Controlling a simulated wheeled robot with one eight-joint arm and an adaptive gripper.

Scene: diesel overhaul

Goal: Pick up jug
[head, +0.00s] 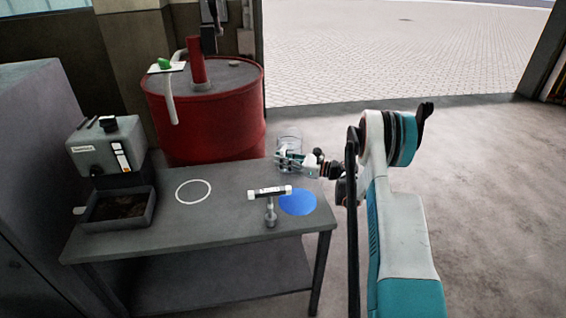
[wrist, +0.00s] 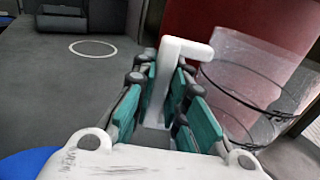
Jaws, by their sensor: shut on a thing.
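The jug (head: 289,135) is a clear, see-through vessel with dark rings and a white handle. In the head view it is at the back right corner of the grey table (head: 240,215). My gripper (head: 291,160) is at the jug. In the wrist view the jug's clear body (wrist: 262,75) is at the right, and its white handle (wrist: 183,48) stands between the teal fingers of my gripper (wrist: 172,95), which are shut on it. The jug's base is hidden, so I cannot tell whether it touches the table.
A red drum (head: 215,120) stands behind the table. On the table are a blue disc (head: 298,202), a white ring (head: 193,191), a small stand with a white-ended bar (head: 270,193) and a grey machine with a tray (head: 108,150). Open floor (head: 480,190) lies at the right.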

